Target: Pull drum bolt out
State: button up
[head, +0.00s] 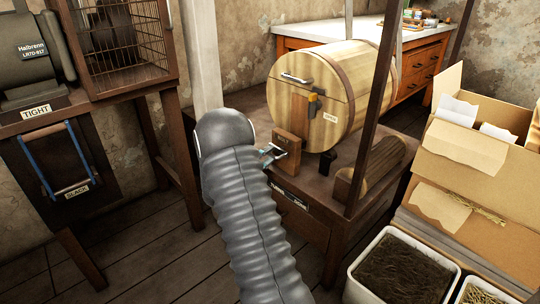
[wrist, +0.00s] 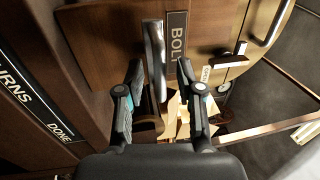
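The wooden drum (head: 312,85) lies on its side on a dark wooden stand, its round end facing me. A wooden block (head: 287,150) stands in front of its lower edge. The metal drum bolt (head: 270,154) sticks out from this block toward my arm. My gripper (wrist: 161,68) is open, with one finger on each side of the bar, which is nearer the left finger. I cannot tell whether either finger touches it.
An open cardboard box (head: 480,150) and a white bin (head: 400,270) of dark material stand at the right. A dark post (head: 375,100) rises before the drum. At the left is a machine stand with a blue-sided handle (head: 52,160). Floor (head: 150,245) at the left is clear.

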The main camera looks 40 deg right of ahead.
jog(key=shift+d+r, duration=0.1)
jog(key=shift+d, duration=0.35)
grip_shut()
